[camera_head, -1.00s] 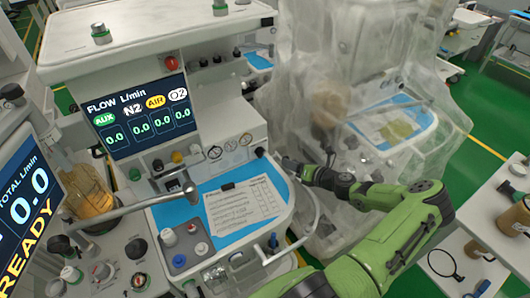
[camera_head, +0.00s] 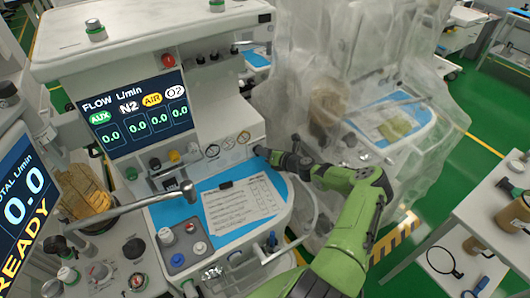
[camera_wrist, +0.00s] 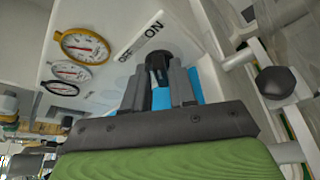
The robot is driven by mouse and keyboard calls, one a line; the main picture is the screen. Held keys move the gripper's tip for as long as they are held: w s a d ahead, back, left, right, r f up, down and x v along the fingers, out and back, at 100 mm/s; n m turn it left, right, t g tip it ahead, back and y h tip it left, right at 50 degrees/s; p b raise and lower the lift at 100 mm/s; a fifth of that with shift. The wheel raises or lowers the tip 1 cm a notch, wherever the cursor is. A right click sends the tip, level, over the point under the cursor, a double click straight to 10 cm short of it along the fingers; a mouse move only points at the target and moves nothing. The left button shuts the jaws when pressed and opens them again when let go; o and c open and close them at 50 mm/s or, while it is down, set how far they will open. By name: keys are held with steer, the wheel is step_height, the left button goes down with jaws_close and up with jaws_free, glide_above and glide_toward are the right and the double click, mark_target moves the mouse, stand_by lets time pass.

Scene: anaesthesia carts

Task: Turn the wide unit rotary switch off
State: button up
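The rotary switch (camera_wrist: 158,59) is a black knob on the white front panel of the wide unit (camera_head: 225,112), beside a printed ON/OFF label (camera_wrist: 140,41) in the wrist view. In the head view the switch (camera_head: 262,150) is a small dark spot at the panel's lower right. My gripper (camera_wrist: 161,78) points at the switch, its two grey fingers apart on either side of the knob's lower part. A blue surface shows between the fingers. In the head view my gripper (camera_head: 277,158) is right at the panel. Finger contact and the exact knob angle are unclear.
Several round gauges (camera_wrist: 84,46) sit beside the switch. Below is a blue work surface (camera_head: 185,205) with a paper sheet (camera_head: 240,205). A clear-draped unit (camera_head: 335,110) stands close on the right. A dark round knob on a post (camera_wrist: 276,82) stands to the gripper's right.

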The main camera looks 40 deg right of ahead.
jaws_close()
steer(key=shift+r, duration=0.1)
steer(key=shift+a+r+n+h+p, duration=0.15)
steer(key=shift+n+h+p, duration=0.25)
steer(key=shift+n+p, duration=0.2)
steer(key=shift+a+n+g+h+p, duration=0.3)
steer(key=shift+n+h+p, duration=0.45)
steer(key=shift+n, duration=0.35)
steer(key=n+h, duration=0.2)
steer(key=n, duration=0.1)
steer(key=shift+a+h, duration=0.25)
steer(key=shift+a, duration=0.05)
steer(key=shift+a+f+n+h+b, duration=0.15)
steer(key=shift+n+h+b, duration=0.4)
steer(key=shift+n, duration=0.2)
steer(key=shift+a+f+n+h+b, duration=0.15)
steer(key=shift+n+h+b, duration=0.3)
steer(key=shift+n+b, duration=0.25)
